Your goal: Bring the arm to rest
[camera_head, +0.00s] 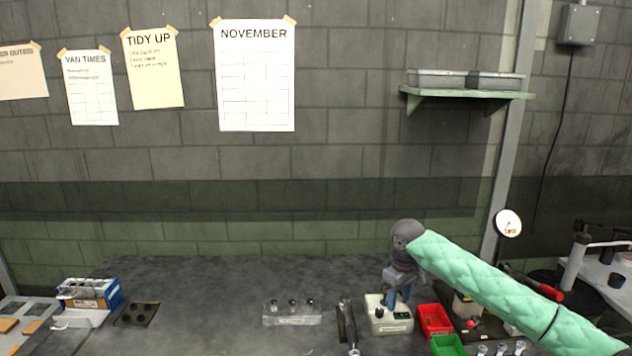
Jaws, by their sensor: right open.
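My right arm, in a mint green quilted sleeve, reaches in from the lower right of the head view. Its grey wrist bends down to my right gripper (398,297), which has blue fingers. I cannot tell whether the fingers touch the box. No held thing shows between them. My left gripper is out of view.
A red bin (434,319) and a green bin (447,346) stand right of the cream box. A clear rack (292,317) with small dark-topped parts stands left of it. A blue and white box (90,293) is far left.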

